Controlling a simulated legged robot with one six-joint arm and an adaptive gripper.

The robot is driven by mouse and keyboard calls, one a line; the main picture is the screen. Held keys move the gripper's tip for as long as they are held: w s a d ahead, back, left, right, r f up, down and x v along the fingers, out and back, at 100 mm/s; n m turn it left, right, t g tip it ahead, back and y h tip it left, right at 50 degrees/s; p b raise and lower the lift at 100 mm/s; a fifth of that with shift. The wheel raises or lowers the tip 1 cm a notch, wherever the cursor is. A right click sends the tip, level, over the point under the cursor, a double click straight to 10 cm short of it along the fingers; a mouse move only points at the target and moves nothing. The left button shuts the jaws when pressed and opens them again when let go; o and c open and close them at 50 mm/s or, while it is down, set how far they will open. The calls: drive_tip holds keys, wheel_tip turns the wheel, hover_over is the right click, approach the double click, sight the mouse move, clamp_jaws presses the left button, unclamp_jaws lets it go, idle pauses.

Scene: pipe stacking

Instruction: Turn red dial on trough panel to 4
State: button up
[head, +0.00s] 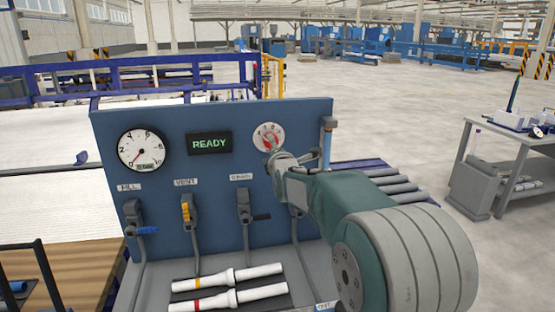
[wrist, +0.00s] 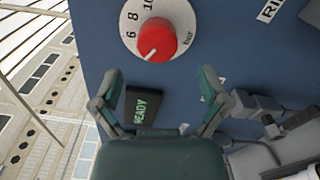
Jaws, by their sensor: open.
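The red dial (head: 269,141) sits on a round white scale plate at the upper right of the blue trough panel (head: 225,190). In the wrist view the red dial (wrist: 158,38) is at the top, with 6, 8, 10 and "bar" readable around it. Its white pointer mark aims to the picture's lower left, below the 6; I cannot read a number at its tip. My gripper (head: 287,160) is just in front of the dial in the head view, partly covering it. In the wrist view my gripper (wrist: 160,76) is open and empty, its fingertips apart from the dial.
The panel also carries a gauge (head: 143,148), a READY display (head: 209,143), and a yellow-handled VENT valve (head: 187,213) among other levers. White pipes (head: 228,276) lie in the trough below. A grey table (head: 501,150) stands at right, with open floor behind.

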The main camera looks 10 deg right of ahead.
drive_tip(key=s, duration=0.6)
drive_tip(key=shift+s+f, duration=0.15)
drive_tip(key=shift+s, duration=0.1)
drive_tip(key=shift+a, duration=0.1)
drive_tip(key=s+f+m+g, duration=0.4)
drive_tip(key=s+m, duration=0.3)
drive_tip(key=s, duration=0.6)
drive_tip(key=s+f+m+g, duration=0.4)
drive_tip(key=s+m, duration=0.3)
drive_tip(key=s, duration=0.6)
drive_tip(key=s+f+m+g, duration=0.4)
drive_tip(key=s+m, duration=0.3)
drive_tip(key=s, duration=0.6)
drive_tip(key=shift+c, duration=0.3)
